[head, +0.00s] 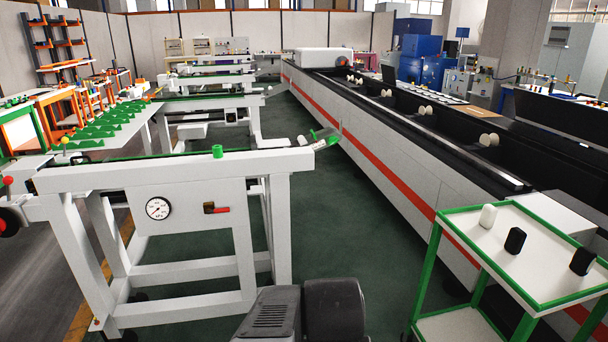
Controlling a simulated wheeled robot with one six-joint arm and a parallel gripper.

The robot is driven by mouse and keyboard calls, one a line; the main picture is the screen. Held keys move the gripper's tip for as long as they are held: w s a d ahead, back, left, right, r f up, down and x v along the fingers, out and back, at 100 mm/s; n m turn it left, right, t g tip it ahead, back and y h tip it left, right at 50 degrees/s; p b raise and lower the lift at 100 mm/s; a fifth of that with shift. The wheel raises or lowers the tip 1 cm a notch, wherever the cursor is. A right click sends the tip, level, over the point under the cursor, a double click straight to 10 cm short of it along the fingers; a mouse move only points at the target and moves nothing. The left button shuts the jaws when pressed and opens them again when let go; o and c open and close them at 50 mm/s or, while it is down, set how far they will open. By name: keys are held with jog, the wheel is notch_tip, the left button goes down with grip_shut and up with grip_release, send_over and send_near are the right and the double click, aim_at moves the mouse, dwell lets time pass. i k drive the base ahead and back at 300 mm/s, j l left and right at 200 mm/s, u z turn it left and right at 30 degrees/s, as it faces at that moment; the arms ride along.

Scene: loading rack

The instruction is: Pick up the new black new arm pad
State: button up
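Two black pads stand on the white top of a green-edged cart (535,266) at the right in the head view. One black pad (515,240) is near the middle of the top, and the other black pad (583,261) is nearer the right edge. A white pad (488,216) stands left of and behind them. All three are apart from each other. I cannot tell from the picture which black pad is new. My gripper is not in view; dark rounded parts at the bottom centre appear to be mine.
A white loading rack (190,172) with a gauge (158,208) and a green cylinder (217,151) stands at left. A dark green piece (323,133) shows at its right end. A long white machine (400,165) with a red stripe runs behind the cart. Green floor between is clear.

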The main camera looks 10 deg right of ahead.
aim_at(516, 238)
jog(key=z, duration=1.85)
jog(key=i+j, duration=0.45)
jog(key=i, duration=0.15)
jog(key=i+j, duration=0.45)
jog(key=i, duration=0.15)
jog(key=i+j, duration=0.45)
jog(key=i, duration=0.2)
